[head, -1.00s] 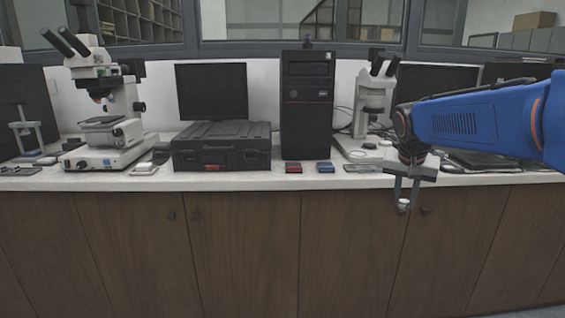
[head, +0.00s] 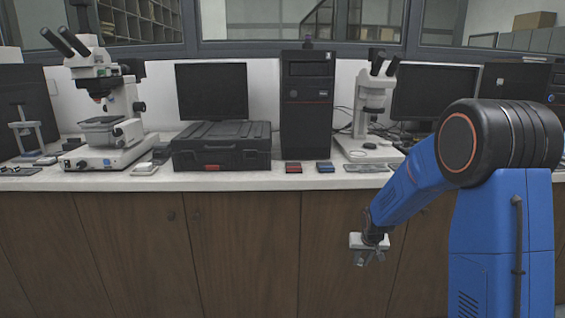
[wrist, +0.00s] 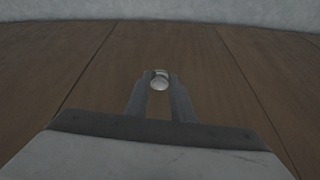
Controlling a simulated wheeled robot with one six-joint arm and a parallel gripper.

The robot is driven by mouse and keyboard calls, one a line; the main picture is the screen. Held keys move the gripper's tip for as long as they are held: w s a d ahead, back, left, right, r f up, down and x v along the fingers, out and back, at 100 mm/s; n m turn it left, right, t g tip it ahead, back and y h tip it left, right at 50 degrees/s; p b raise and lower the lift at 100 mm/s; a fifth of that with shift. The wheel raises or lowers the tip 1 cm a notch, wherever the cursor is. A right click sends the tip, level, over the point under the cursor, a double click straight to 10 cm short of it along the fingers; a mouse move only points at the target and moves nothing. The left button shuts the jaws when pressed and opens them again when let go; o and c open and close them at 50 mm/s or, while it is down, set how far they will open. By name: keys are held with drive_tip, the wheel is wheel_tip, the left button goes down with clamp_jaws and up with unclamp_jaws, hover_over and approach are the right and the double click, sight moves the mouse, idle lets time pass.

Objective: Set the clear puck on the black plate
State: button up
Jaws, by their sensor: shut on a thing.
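In the wrist view, my gripper (wrist: 160,88) is shut on a small, pale, rounded puck (wrist: 160,80), held at the fingertips. In the head view, my gripper (head: 364,260) is below the bench top, in front of the brown cabinet doors; the puck cannot be made out there. I cannot tell for sure which surface is the black plate. Dark flat surfaces are the stage (head: 103,122) of the large left microscope and a small flat piece (head: 17,171) at the bench's left end. Both are far left of and above my gripper.
The white bench top (head: 230,180) holds a black case (head: 221,148), a computer tower (head: 306,105), a red box (head: 293,167), a blue box (head: 325,167) and a second microscope (head: 374,100). A small press (head: 27,130) stands far left. The bench's front strip is mostly clear.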

drive_tip(key=s+f+n, duration=0.1)
drive_tip(key=s+f, duration=0.2)
drive_tip(key=f, duration=2)
drive_tip(key=shift+a, duration=0.25)
drive_tip(key=shift+s, duration=0.1)
